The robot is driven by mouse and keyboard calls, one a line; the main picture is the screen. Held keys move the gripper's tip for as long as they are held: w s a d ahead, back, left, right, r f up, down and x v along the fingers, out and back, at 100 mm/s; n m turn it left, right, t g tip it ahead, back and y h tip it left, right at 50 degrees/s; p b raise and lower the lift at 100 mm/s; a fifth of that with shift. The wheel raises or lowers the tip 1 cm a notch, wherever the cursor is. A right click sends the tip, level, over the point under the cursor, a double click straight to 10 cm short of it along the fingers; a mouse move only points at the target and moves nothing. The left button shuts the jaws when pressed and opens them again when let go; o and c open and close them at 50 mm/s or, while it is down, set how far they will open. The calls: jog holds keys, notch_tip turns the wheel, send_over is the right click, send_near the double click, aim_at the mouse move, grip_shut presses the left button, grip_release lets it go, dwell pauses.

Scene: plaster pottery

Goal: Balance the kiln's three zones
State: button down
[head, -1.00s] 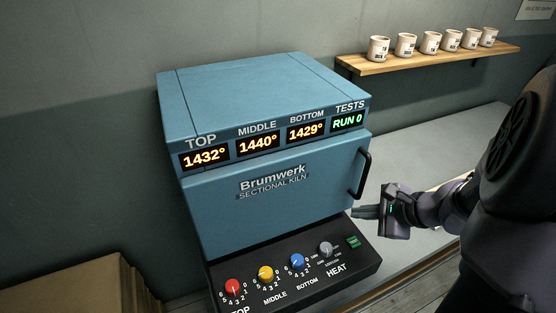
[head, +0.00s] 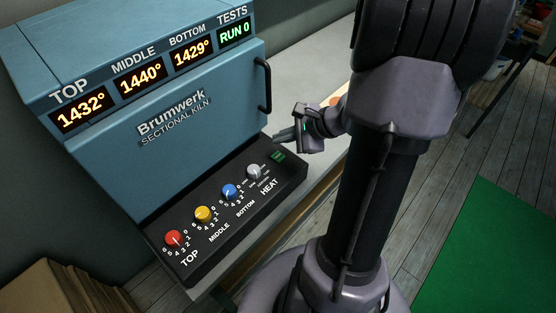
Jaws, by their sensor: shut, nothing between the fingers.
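The blue kiln (head: 120,165) stands at the left of the head view with its door shut. Its displays read TOP 1432° (head: 81,109), MIDDLE 1440° (head: 139,80), BOTTOM 1429° (head: 193,53) and TESTS RUN 0 (head: 236,33). The black panel (head: 210,260) below carries a red TOP knob (head: 173,238), a yellow MIDDLE knob (head: 203,214), a blue BOTTOM knob (head: 230,191) and a grey HEAT knob (head: 254,171). A small green button (head: 278,156) is at the panel's right end. My gripper (head: 279,136) is shut and empty, just beyond the button, seemingly apart from the panel.
The black door handle (head: 264,85) stands out near my gripper. The grey bench (head: 310,55) runs back behind it. A cardboard box (head: 60,290) is at the lower left. A green mat (head: 500,250) lies on the plank floor at the right.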

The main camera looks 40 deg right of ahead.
aim_at(281, 157)
jog(key=shift+f+b, duration=1.55)
jog(key=shift+f, duration=0.45)
dwell(0.3)
jog(key=shift+f+b, duration=0.4)
jog(key=shift+b, duration=0.15)
jog(key=shift+f+b, duration=0.35)
jog(key=shift+b, duration=0.1)
dwell(0.4)
jog(key=shift+r, duration=0.1)
jog(key=shift+r+p, duration=0.55)
jog(key=shift+r, duration=0.15)
notch_tip(281, 157, up, 5)
jog(key=p, duration=0.4)
jog(key=shift+r, duration=0.1)
